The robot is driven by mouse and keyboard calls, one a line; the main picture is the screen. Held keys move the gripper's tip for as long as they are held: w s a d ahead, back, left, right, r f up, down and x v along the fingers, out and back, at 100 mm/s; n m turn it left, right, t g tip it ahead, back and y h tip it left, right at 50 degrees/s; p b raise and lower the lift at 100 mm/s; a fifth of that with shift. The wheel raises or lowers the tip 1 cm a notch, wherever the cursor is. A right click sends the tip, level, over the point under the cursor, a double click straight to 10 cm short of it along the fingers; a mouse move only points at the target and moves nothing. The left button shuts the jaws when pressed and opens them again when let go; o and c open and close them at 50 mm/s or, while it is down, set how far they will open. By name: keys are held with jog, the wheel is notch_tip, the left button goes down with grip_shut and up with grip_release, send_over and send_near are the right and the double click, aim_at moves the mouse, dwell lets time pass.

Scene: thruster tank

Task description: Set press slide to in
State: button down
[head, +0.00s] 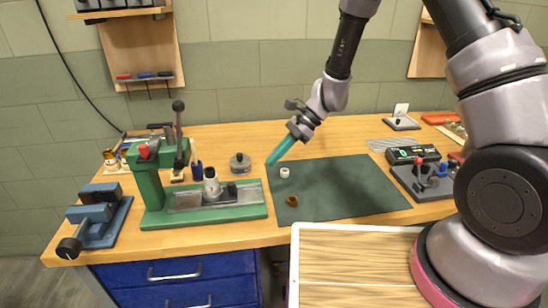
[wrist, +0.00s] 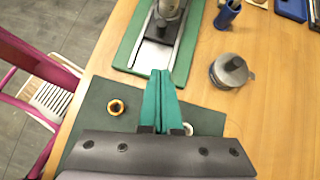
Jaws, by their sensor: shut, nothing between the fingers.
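The green press (head: 150,185) stands at the left of the bench with its lever up. Its grey slide rail (head: 190,202) runs to the right along the green base. A metal cylinder-shaped holder (head: 211,184) and a dark block (head: 232,191) sit on the rail, right of the press column. The wrist view also shows the rail (wrist: 152,53) and dark block (wrist: 160,27). My gripper (head: 269,162) has long teal fingers, shut and empty. In the wrist view my gripper (wrist: 160,73) points at the rail's end; it appears above the mat, apart from the slide.
A dark green mat (head: 345,190) holds a white ring (head: 284,173) and an orange-brown ring (head: 292,201). A round metal-topped jar (head: 240,163) stands behind the rail. A blue vise (head: 98,218) is left of the press. Controls and a meter (head: 413,155) stand at right.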

aim_at(213, 181)
jog(key=x, duration=0.7)
jog(key=shift+s+a+f, duration=0.15)
jog(key=shift+f, duration=0.05)
jog(key=shift+s+a+r, duration=0.1)
jog(key=shift+s+a, duration=0.15)
jog(key=shift+a, duration=0.35)
jog(key=shift+s+a+r, duration=0.1)
jog(key=shift+s+a, duration=0.2)
jog(key=shift+a, duration=0.3)
jog(key=shift+s+a, duration=0.25)
jog(key=shift+a, duration=0.3)
jog(key=a, duration=0.2)
jog(key=s+a, duration=0.1)
jog(key=a, duration=0.2)
jog(key=s+a, duration=0.1)
jog(key=a, duration=0.2)
jog(key=shift+a, duration=0.2)
jog(key=shift+s, duration=0.1)
